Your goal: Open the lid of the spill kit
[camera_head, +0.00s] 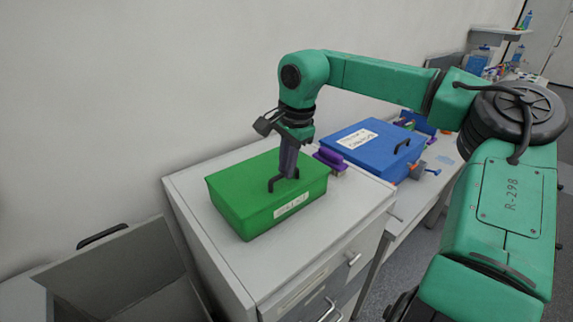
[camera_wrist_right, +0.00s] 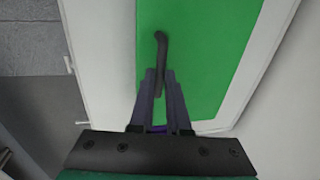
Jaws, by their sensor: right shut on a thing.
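The spill kit appears to be the green box (camera_head: 240,196), with a white label on its front side, standing on a white cabinet. Its lid looks shut. A black handle (camera_head: 274,184) rises from the lid; it also shows in the right wrist view (camera_wrist_right: 160,50). My right gripper (camera_head: 287,176) reaches down from above and is shut on the handle. In the right wrist view its two fingers (camera_wrist_right: 160,90) close around the near part of the handle. The label text is too small to read. My left gripper is not in view.
A blue box (camera_head: 362,147) with a black handle and a purple object (camera_head: 329,158) lie right of the green box. A grey open bin (camera_head: 125,265) stands lower left. A wall runs behind.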

